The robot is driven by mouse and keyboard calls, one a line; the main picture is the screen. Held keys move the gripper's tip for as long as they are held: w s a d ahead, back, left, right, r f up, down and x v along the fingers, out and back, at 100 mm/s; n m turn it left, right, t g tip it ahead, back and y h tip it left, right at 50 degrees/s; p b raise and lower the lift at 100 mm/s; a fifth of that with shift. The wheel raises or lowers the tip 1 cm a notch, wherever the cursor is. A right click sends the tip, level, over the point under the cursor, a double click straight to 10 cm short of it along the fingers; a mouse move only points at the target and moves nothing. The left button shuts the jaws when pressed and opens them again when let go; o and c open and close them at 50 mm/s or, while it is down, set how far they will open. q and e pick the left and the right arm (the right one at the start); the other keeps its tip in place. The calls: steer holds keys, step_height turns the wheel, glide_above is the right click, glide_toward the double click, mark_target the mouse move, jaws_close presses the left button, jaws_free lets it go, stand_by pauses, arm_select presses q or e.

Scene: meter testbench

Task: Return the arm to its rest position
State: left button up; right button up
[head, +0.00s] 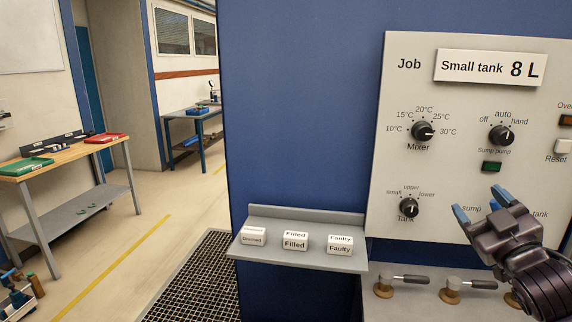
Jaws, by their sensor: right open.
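My right gripper (480,204) is open, with blue fingertips and a dark wrist, at the lower right. Its fingers overlap the lower part of the light grey control panel (440,160) in the picture; I cannot tell whether they touch it. No object shows between the fingers. The wrist hides part of the panel's lower right, where the words "sump" and "tank" show on either side of it. My left gripper is not in view.
The panel carries a Mixer knob (423,131), a Sump pump knob (501,134) and a Tank knob (409,207). A grey shelf (300,265) holds white labelled blocks. Valve handles (404,279) stand below the panel. A workbench (80,160) is far left, with open floor between.

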steer(key=s+a+f+m+g, duration=0.2)
steer(key=f+g, duration=0.1)
steer(key=f, duration=1.1)
steer(key=s+a+f+m+g, duration=0.1)
steer(key=s+a+f+g, duration=0.15)
steer(key=f, duration=1.15)
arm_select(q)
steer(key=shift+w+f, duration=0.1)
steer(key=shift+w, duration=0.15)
arm_select(e)
steer(key=s+a+f+m+g, duration=0.1)
steer(key=s+a+f+g, duration=0.1)
steer(key=s+f, duration=0.6)
steer(key=s+a+f+m+g, duration=0.2)
steer(key=s+a+f, duration=0.1)
steer(key=s+f, duration=0.5)
steer(key=shift+h, duration=0.3)
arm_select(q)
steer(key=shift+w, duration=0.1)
arm_select(e)
steer(key=shift+a+f, duration=0.1)
